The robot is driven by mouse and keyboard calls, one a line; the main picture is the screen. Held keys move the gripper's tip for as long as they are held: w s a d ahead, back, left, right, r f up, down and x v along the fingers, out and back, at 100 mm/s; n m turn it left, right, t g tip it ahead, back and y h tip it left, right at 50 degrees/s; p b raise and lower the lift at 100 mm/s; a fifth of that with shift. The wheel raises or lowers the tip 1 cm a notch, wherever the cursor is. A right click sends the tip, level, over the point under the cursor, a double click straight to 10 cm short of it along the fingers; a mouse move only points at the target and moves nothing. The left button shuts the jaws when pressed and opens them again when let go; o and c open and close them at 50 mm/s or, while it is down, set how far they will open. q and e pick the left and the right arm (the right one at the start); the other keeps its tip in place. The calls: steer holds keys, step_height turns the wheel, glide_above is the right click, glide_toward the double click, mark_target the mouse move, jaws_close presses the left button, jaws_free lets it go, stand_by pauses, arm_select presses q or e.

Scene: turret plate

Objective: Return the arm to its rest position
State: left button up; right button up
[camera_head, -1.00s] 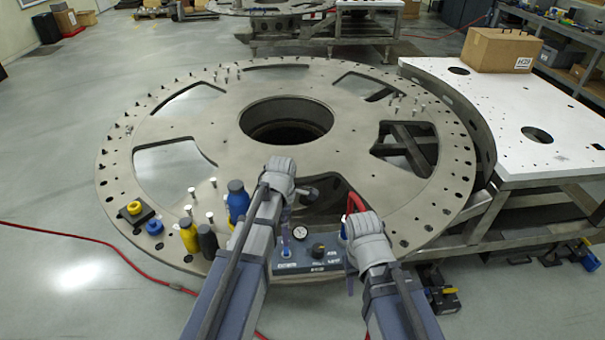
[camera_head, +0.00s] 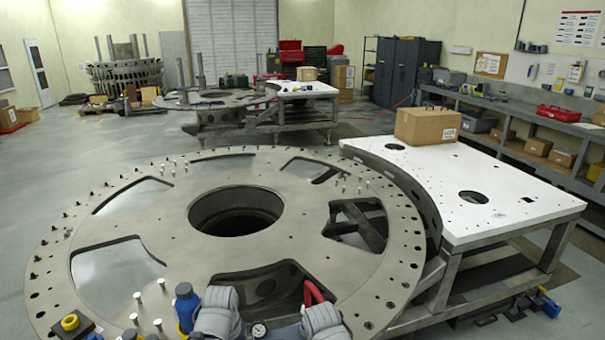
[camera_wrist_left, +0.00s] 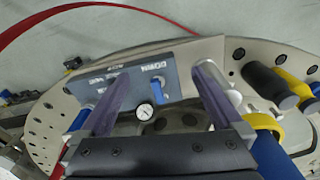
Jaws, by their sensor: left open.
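In the left wrist view my left gripper (camera_wrist_left: 163,82) is open, its two fingers spread with nothing held between them. Behind them is a grey control panel (camera_wrist_left: 180,66) with a "DOWN" label, blue levers and a round gauge (camera_wrist_left: 145,111). In the head view my left arm (camera_head: 216,318) and right arm (camera_head: 323,323) show only as grey wrist parts at the bottom edge, over the near side of the turret plate (camera_head: 150,235). The fingers of both grippers are out of the head view.
A blue bottle (camera_head: 187,303) stands close left of my left arm. A yellow ring piece (camera_head: 70,322) is at the plate's near left. A red curved part (camera_head: 313,293) is beside my right arm. A white table (camera_head: 440,180) with a cardboard box (camera_head: 427,125) is at right.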

arm_select(q)
steer(key=s+d+f+m+b, duration=0.2)
steer(key=s+d+f+b, duration=0.1)
steer(key=d, duration=0.2)
steer(key=s+d+f+m+g+y+b, duration=0.1)
steer(key=s+d+f+m+b, duration=0.1)
steer(key=d, duration=0.4)
steer(key=shift+s+f+m+b, duration=0.45)
steer(key=shift+s+m, duration=0.15)
steer(key=shift+s, duration=0.15)
stand_by(4.5)
